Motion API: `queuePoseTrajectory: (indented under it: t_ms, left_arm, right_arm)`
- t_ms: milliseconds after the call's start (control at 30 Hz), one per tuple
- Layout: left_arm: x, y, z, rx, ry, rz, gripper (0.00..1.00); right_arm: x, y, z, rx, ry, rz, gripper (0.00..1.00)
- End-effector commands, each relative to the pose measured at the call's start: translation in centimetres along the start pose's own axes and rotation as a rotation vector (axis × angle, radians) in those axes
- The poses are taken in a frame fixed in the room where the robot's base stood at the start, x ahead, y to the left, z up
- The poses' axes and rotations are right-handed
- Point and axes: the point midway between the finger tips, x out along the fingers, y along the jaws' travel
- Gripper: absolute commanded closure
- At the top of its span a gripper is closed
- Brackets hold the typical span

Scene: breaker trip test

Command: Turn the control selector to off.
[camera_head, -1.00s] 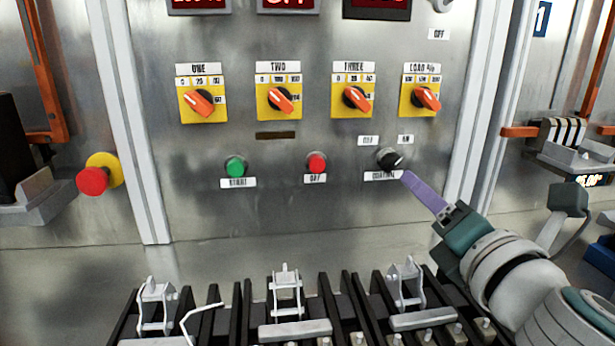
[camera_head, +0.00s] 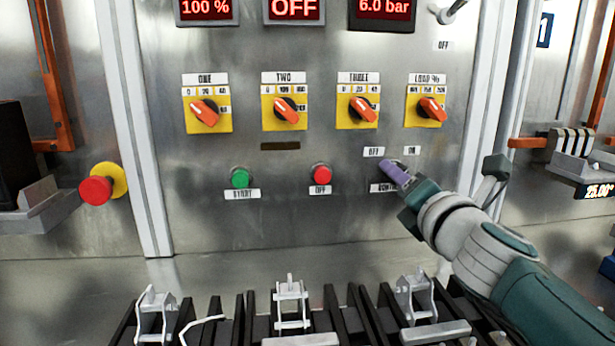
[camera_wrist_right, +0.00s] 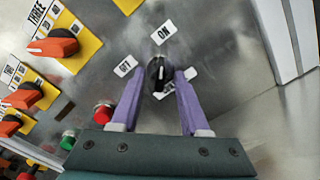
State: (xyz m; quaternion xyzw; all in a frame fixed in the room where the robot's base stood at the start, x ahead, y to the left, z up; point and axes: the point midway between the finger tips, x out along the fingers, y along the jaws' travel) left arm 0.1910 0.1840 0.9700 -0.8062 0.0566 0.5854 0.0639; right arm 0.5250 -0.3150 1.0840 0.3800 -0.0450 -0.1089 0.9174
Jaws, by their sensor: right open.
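The control selector (camera_wrist_right: 156,80) is a round black knob with a white mark on the steel panel. In the right wrist view its mark points up, towards the ON label (camera_wrist_right: 165,33); the OFF label (camera_wrist_right: 126,66) is to its left. My right gripper (camera_wrist_right: 160,84) is open, with one purple finger on each side of the knob. I cannot tell whether the fingers touch it. In the head view my right gripper (camera_head: 394,172) covers most of the knob and part of the label below it. My left gripper is not in view.
A red button (camera_head: 321,174) and a green button (camera_head: 240,178) are to the left of the selector. Several orange rotary switches on yellow plates, such as the load one (camera_head: 430,109), sit above. Black slotted hardware with metal clips (camera_head: 292,300) stands in front of the panel.

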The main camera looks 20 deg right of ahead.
Motion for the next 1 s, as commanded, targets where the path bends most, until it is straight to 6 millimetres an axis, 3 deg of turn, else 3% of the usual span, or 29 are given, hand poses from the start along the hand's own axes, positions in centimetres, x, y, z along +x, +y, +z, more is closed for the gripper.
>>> queuePoseTrajectory:
  t_ms: [67,467,1000]
  left_arm:
    - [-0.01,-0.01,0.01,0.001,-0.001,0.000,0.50]
    - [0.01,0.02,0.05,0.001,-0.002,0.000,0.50]
    - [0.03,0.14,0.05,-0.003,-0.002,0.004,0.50]
  right_arm:
    - [-0.02,0.01,0.01,0.000,0.000,0.000,0.55]
    - [-0.04,0.01,-0.01,0.000,0.000,0.000,0.99]
    - [-0.05,0.00,-0.02,-0.007,0.000,0.000,1.00]
